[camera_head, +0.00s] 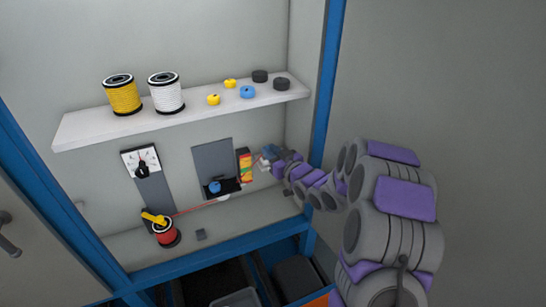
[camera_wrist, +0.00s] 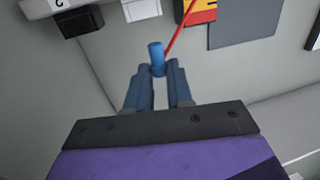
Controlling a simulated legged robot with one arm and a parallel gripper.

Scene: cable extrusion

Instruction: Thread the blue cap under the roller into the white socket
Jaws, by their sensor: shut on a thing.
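My gripper (camera_wrist: 158,72) is shut on the blue cap (camera_wrist: 156,52), which stands up between the two fingertips. A thin red cable (camera_wrist: 178,32) runs from the cap up and to the right. In the head view my gripper (camera_head: 268,153) is at the right end of the bench, just right of a yellow, orange and red box (camera_head: 245,166). A small blue roller-like piece (camera_head: 214,187) sits on a black bracket below a grey panel. In the wrist view a white block (camera_wrist: 141,10), possibly the socket, lies ahead of the cap, apart from it.
A red spool (camera_head: 167,234) with a yellow part on top stands on the bench; the cable (camera_head: 200,208) runs from it rightward. A dial gauge (camera_head: 141,161) is on the wall. A shelf (camera_head: 190,115) above holds spools and small caps. A black block (camera_wrist: 81,21) is beside the white one.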

